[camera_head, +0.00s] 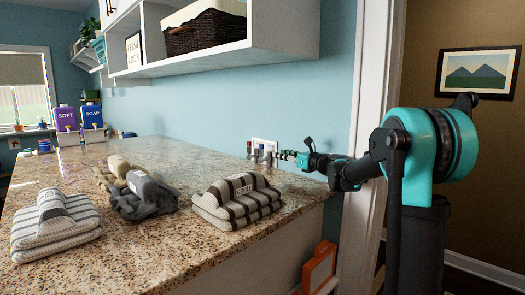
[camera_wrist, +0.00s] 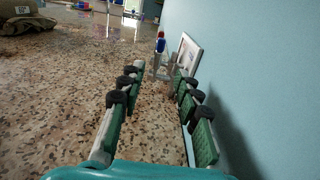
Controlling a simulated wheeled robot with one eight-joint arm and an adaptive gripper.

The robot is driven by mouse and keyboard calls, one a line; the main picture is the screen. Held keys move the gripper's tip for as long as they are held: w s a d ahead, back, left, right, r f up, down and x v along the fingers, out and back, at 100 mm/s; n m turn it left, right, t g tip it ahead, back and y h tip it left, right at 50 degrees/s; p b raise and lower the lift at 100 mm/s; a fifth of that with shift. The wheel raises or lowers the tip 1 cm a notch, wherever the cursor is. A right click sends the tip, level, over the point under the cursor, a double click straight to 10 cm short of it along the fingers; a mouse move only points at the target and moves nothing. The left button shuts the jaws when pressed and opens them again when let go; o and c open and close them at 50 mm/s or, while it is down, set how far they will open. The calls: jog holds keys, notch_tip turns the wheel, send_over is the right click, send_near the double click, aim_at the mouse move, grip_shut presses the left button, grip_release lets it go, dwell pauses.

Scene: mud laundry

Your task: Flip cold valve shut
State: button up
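The white valve box (camera_head: 265,145) is on the blue wall just above the back of the counter. In the wrist view its white frame (camera_wrist: 188,52) stands ahead, toward the right finger. A small blue valve handle (camera_wrist: 160,45), likely the cold one, shows there with a red handle (camera_wrist: 160,34) beyond it. Both are small, and their exact turn is hard to tell. My gripper (camera_wrist: 158,74) is open and empty, low over the counter along the wall. Its fingers point at the valves, which appear ahead of the fingertips. In the head view my gripper (camera_head: 287,155) is just right of the box.
The speckled counter (camera_head: 160,185) lies under my gripper. A striped folded towel (camera_head: 237,200) sits in front of the box; grey cloths (camera_head: 143,196) and another towel (camera_head: 54,224) lie farther left. The wall (camera_wrist: 265,70) is close on the gripper's right. A white shelf (camera_head: 285,28) hangs above.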

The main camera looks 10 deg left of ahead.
aim_at(263, 150)
jog(key=x, duration=1.2)
jog(key=shift+w+a, duration=0.1)
jog(key=shift+c, duration=0.6)
grip_shut()
